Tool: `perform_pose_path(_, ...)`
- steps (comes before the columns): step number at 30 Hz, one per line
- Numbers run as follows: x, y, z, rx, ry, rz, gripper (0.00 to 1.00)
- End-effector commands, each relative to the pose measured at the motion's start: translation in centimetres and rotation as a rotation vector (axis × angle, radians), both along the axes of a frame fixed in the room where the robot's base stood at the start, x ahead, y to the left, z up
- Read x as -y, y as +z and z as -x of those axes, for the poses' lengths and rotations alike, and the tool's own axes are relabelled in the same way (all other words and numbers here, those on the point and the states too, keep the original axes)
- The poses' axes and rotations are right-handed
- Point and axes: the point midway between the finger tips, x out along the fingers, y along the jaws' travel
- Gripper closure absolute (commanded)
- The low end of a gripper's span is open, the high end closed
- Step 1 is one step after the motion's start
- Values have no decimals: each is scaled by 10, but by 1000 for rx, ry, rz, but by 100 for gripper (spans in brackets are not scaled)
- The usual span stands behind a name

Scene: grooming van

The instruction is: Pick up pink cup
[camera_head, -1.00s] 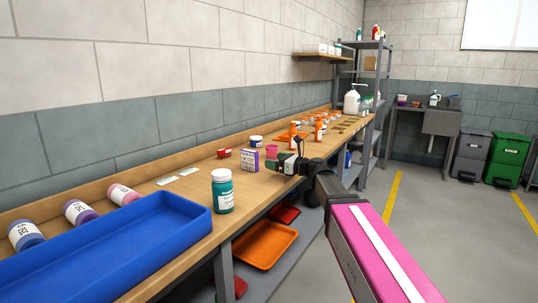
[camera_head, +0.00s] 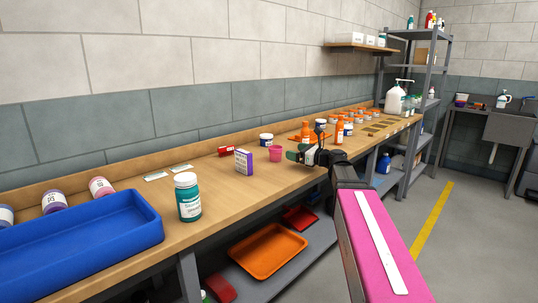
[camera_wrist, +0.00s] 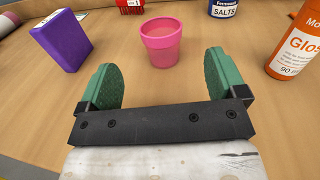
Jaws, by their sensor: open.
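The pink cup (camera_head: 275,154) stands upright on the wooden workbench. In the wrist view the pink cup (camera_wrist: 161,42) is ahead of my gripper, roughly between the lines of its two fingers and beyond their tips. My gripper (camera_wrist: 160,72) has green finger pads spread apart, with nothing between them. In the head view my gripper (camera_head: 300,152) is just right of the cup, over the bench. It is not touching the cup.
A purple box (camera_wrist: 62,42) stands left of the cup, and an orange bottle (camera_wrist: 297,42) stands to its right. A white and blue jar (camera_wrist: 223,8) is behind. A teal jar (camera_head: 187,197) and blue tray (camera_head: 150,236) are nearer on the bench.

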Motion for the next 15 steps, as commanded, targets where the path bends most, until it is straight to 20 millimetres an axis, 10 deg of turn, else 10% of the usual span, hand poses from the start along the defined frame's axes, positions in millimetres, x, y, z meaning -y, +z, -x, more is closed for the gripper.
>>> perform_pose_path(15,-45,-1,-34,0,0,0,10)
